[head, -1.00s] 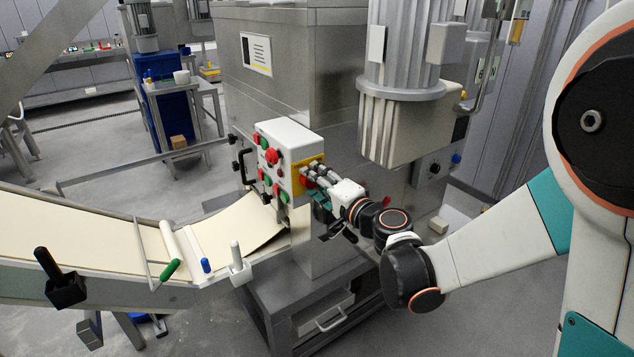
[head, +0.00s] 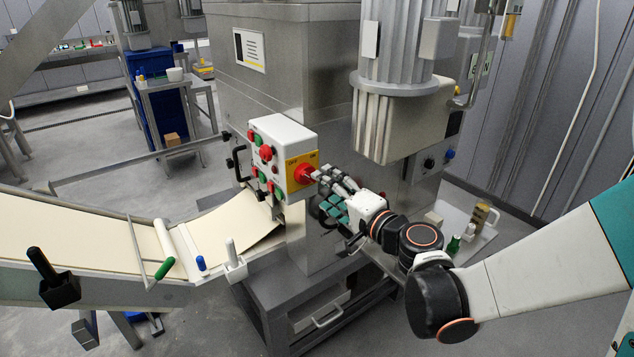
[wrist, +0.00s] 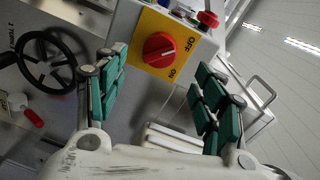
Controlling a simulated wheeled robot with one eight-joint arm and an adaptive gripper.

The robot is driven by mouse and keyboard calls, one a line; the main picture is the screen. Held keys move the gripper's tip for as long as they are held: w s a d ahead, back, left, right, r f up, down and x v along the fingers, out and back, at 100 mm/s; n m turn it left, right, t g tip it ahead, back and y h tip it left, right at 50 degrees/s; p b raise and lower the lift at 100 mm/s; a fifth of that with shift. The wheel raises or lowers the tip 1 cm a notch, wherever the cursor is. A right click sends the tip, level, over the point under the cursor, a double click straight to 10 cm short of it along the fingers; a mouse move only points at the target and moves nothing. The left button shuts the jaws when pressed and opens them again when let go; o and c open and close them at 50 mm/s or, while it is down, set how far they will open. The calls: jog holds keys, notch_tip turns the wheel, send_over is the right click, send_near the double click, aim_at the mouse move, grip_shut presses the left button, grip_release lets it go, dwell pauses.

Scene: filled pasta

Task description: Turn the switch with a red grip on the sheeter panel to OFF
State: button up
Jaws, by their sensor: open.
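The switch with a red grip (head: 304,174) sits on a yellow plate (head: 292,183) on the side of the white sheeter panel (head: 285,135). The red grip (wrist: 158,49) and the OFF and ON labels also show in the wrist view. A pale mark on the grip points toward the labels' side; I cannot tell which label it lines up with. My gripper (head: 332,191) is open and empty, just right of the switch and apart from it. In the wrist view my gripper (wrist: 160,88) has its green-padded fingers spread on both sides, with the switch beyond the gap.
Red and green buttons (head: 266,152) stand on the panel front. A black handwheel (wrist: 47,60) shows at the left in the wrist view. The conveyor (head: 110,240) with its dough sheet runs left. The machine's motor housing (head: 400,120) stands behind my arm.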

jog(key=shift+v, duration=2.35)
